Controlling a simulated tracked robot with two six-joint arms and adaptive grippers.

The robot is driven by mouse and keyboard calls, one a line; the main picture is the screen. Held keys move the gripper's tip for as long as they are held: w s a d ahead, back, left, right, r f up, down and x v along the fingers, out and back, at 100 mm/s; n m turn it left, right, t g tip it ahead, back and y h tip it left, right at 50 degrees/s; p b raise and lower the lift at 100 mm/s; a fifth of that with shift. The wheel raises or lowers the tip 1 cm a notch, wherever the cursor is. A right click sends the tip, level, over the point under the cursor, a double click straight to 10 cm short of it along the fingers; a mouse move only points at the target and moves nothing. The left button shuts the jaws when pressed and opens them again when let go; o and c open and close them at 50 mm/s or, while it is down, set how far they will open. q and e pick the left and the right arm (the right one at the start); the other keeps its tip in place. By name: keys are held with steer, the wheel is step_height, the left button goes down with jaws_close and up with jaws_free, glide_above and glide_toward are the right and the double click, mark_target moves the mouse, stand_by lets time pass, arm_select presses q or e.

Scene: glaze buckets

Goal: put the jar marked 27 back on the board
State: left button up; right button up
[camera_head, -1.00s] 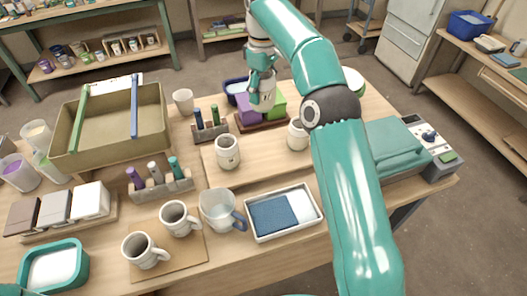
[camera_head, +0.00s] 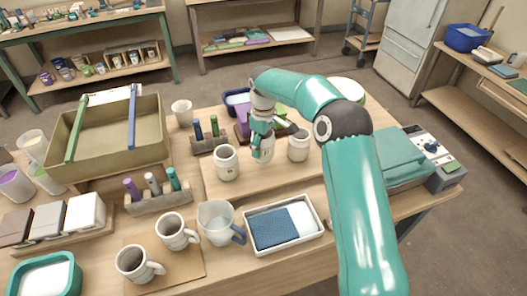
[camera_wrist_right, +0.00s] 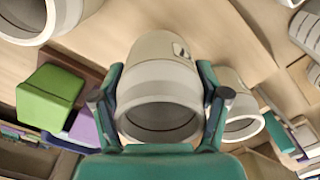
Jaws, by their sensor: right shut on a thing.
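My right gripper (camera_head: 262,130) is shut around a pale jar (camera_head: 264,149), which is upright over the pale wooden board (camera_head: 270,175). The held jar also shows in the right wrist view (camera_wrist_right: 158,85), between the two fingers, with a small dark label on its side too unclear to read. Its base is at or just above the board; I cannot tell whether it touches. A similar jar (camera_head: 227,163) stands on the board to the left and another jar (camera_head: 298,146) to the right, both apart from the held one. My left gripper is out of view.
Purple and green blocks (camera_wrist_right: 50,97) stand just behind the board. A white tray with a blue cloth (camera_head: 271,230), a clear jug (camera_head: 218,222) and two mugs are in front. A grey and teal machine (camera_head: 405,160) stands at the right.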

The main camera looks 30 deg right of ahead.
mark_target(264, 152)
steer(key=shift+f, duration=1.7)
steer(key=o, duration=1.4)
steer(key=shift+f, duration=0.1)
steer(key=shift+o, duration=0.2)
step_height(264, 152, up, 12)
steer(key=shift+r, duration=0.15)
